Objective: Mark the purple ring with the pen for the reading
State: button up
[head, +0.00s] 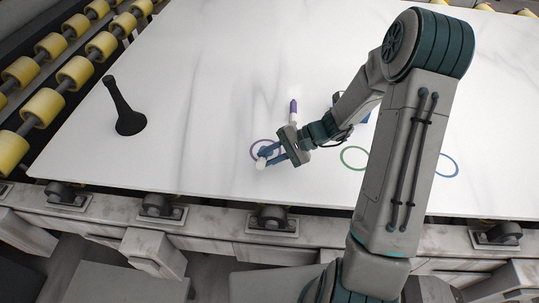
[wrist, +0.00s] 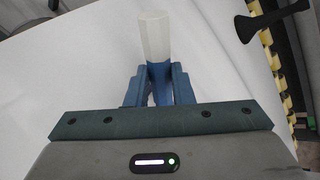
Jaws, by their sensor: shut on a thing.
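The purple ring (head: 252,152) is a thin outline on the white stone slab, left of centre, partly covered by my gripper. My gripper (head: 268,156) is over the ring, its blue fingers shut on a pen with a thick white end (head: 261,164). In the wrist view the white end (wrist: 155,36) sticks out beyond the fingertips (wrist: 160,78), with blue between the fingers. The pen's tip is not clear to see, and I cannot tell whether it touches the slab. A second, purple-and-white pen-like thing (head: 293,106) shows just behind my wrist.
A black stand-like thing with a wide round foot (head: 130,122) is at the left, also in the wrist view (wrist: 268,22). A green ring (head: 348,151) and a blue ring (head: 452,163) lie to the right. Yellow rollers (head: 75,72) run past the left edge. The slab's left middle is clear.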

jog(key=shift+s, duration=0.3)
dwell(0.5)
notch_tip(320, 180, up, 7)
jog(key=p, duration=0.4)
dwell(0.4)
jog(key=shift+a, duration=0.1)
jog(key=w+d+r+m+t+h, duration=0.1)
jog(key=w+r+m+t, duration=0.2)
jog(key=w+m+t, duration=0.35)
jog(key=w+d+r+m+t+h, duration=0.2)
jog(key=w+d+m+t+h, duration=0.1)
jog(key=d+m+t+h, duration=0.2)
jog(key=shift+w+d+m+h, duration=0.35)
jog(key=shift+d+m+h, duration=0.85)
jog(key=shift+d+m, duration=0.7)
jog(key=shift+d+r+n, duration=0.15)
jog(key=shift+d+n, duration=0.1)
